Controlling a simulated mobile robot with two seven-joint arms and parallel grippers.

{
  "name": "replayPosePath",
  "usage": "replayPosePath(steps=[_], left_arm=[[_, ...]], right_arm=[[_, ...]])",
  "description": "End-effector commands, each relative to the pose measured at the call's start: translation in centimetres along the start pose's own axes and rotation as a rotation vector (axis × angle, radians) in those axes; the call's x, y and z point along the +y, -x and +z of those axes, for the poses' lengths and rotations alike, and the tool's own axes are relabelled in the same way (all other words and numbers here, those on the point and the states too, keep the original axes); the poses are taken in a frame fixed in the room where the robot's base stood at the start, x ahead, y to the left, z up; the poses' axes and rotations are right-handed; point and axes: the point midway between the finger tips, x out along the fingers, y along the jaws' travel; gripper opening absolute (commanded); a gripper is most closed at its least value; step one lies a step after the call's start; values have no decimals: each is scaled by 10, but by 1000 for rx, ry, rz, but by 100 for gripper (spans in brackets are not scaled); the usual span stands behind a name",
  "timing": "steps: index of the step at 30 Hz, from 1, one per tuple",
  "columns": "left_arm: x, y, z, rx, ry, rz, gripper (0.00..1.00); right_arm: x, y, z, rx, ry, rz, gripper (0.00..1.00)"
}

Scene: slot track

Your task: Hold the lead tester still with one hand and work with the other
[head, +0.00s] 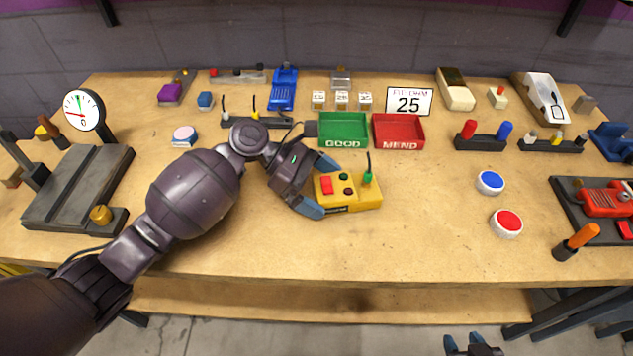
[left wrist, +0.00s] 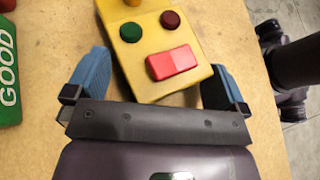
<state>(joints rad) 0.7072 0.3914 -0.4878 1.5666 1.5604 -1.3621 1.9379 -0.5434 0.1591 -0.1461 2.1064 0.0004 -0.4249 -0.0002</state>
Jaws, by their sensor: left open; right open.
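The lead tester, a yellow box (head: 360,200), lies on the bench near the middle, with a red rocker switch, a green and a dark red round part, and a green plug with a dark lead standing at its right end. My left gripper (head: 321,187) is open, its blue fingers on either side of the tester's left end. In the left wrist view the tester (left wrist: 190,88) lies between the fingers (left wrist: 160,78), slightly turned; a gap shows at the left finger, and contact at the right finger is unclear. My right gripper (head: 474,345) is open and empty, low at the bottom edge, off the bench.
A green GOOD tray (head: 343,144) and a red MEND tray (head: 399,146) stand behind the tester. Blue (head: 490,182) and red (head: 507,222) buttons sit to its right. A dark rack with leads (head: 257,122) is behind my left arm.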

Motion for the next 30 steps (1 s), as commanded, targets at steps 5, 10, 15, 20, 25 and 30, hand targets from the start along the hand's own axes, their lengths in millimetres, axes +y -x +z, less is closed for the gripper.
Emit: replayPosePath(steps=[5, 10, 15, 20, 25, 30], left_arm=[[0, 0, -1, 0, 1, -1, 100], [0, 0, 0, 0, 1, -1, 81], [0, 0, 0, 0, 1, 0, 71], [0, 0, 0, 0, 1, 0, 90], [0, 0, 0, 0, 1, 0, 100], [0, 0, 0, 0, 1, 0, 100]], right_arm=[[-1, 2, 4, -8, -2, 0, 43], [-2, 1, 0, 1, -6, -1, 43], [-3, 0, -6, 11, -10, -1, 43], [-4, -2, -9, 19, -12, -2, 43], [-4, -2, -11, 22, -11, -3, 43], [-4, -2, -10, 21, -11, -3, 43]])
